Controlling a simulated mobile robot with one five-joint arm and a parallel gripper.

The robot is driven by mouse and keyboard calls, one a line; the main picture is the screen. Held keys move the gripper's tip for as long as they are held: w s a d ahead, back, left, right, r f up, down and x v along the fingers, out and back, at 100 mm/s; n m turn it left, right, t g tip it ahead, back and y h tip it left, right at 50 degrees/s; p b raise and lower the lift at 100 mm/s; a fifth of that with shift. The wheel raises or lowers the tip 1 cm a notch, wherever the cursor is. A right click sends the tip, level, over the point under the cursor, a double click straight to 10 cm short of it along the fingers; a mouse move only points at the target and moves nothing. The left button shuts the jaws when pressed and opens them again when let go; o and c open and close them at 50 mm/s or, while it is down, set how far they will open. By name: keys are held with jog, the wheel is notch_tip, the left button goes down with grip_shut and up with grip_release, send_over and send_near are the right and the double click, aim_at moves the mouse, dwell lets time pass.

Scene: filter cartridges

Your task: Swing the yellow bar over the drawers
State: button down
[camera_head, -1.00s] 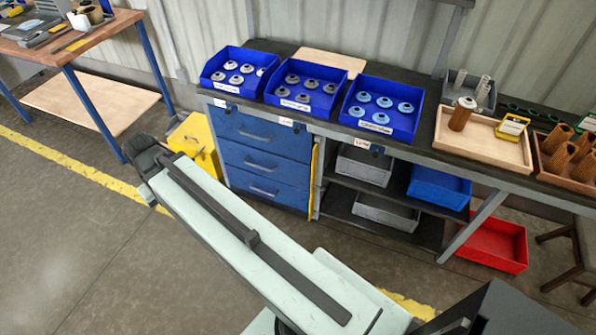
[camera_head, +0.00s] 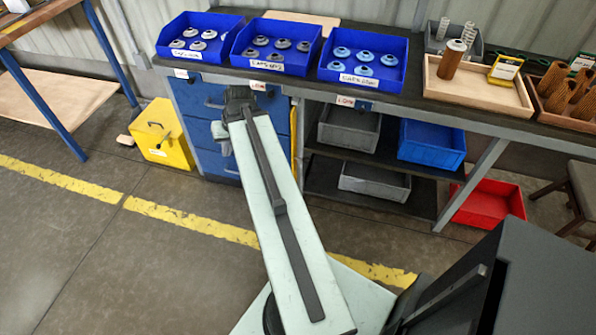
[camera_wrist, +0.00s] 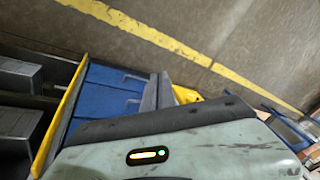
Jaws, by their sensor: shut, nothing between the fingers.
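The blue drawer unit (camera_head: 214,164) stands under the bench, its front partly hidden by my arm. The yellow bar (camera_head: 294,152) is a thin upright strip along the unit's right edge, beside the drawer fronts. In the wrist view the bar (camera_wrist: 62,115) runs slanted at the left edge of the blue drawers (camera_wrist: 108,88). My gripper (camera_wrist: 158,92) is shut and empty in front of the drawers, apart from the bar. In the head view my gripper (camera_head: 222,138) is partly hidden beside the arm's end, left of the bar.
A yellow box (camera_head: 160,135) stands on the floor left of the drawers. Open shelves with grey bins (camera_head: 372,182) and a blue bin (camera_head: 430,143) lie to the right, with a red bin (camera_head: 487,203) beyond. Blue cap bins (camera_head: 362,72) stand on the bench. The floor in front is clear.

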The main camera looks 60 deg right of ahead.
jog(key=s+d+f+m+t+h+b, duration=0.1)
jog(key=s+d+f+m+b, duration=0.2)
jog(key=s+d+f+b, duration=0.3)
jog(key=s+d+f+m+t+h+b, duration=0.2)
jog(key=s+d+f+b, duration=0.3)
jog(key=s+d, duration=0.8)
jog(key=d+f+m, duration=0.1)
jog(key=d, duration=0.5)
jog(key=shift+s+d+m+h+b, duration=0.2)
jog(key=shift+s+m+h+b, duration=0.1)
jog(key=shift+s+b, duration=0.1)
jog(key=b, duration=0.8)
send_near(294, 156)
jog(key=s+x, duration=0.1)
jog(key=x, duration=0.3)
jog(key=shift+w, duration=0.55)
